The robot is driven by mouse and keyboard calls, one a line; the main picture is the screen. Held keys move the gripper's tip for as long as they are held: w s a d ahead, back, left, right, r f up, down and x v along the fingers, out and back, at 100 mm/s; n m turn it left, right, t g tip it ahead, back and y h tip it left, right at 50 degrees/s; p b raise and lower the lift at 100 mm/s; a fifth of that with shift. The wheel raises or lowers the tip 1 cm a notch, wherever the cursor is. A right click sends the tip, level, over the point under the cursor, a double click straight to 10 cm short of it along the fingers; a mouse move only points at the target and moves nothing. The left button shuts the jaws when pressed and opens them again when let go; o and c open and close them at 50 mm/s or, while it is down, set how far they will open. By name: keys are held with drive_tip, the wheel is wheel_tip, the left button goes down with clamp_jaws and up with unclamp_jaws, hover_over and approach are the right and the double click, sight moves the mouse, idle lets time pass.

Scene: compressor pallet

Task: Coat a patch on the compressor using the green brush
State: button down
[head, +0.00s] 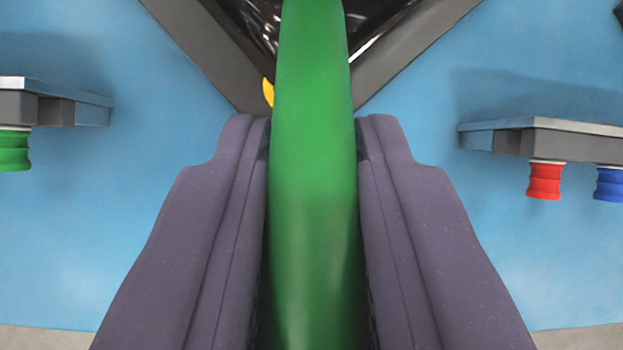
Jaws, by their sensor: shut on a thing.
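My gripper (313,150) is shut on the green brush (314,180). The brush's long green handle runs up the middle of the head view between the two dark purple-grey fingers. Its far end leaves the top of the picture, so the bristles are not seen. Behind the brush, at the top, is a shiny black thing in a grey V-shaped frame, with a small yellow patch beside the handle. I cannot tell for sure whether this is part of the compressor. No coated patch shows.
A light blue surface fills the background. A grey ledge (75,105) at the left has a green knob-like piece (14,150) under it. A ledge (560,138) at the right has a red piece (545,181) and a blue piece (609,184) under it.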

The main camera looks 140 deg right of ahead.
drive_tip(key=shift+w, duration=0.15)
wheel_tip(320, 180, up, 7)
drive_tip(key=p, duration=0.5)
drive_tip(key=shift+f+p, duration=0.15)
drive_tip(key=shift+p, duration=0.2)
wheel_tip(320, 180, down, 7)
drive_tip(key=b, duration=0.5)
drive_tip(key=shift+b, duration=0.4)
drive_tip(key=s, duration=0.6)
drive_tip(key=shift+a, duration=0.1)
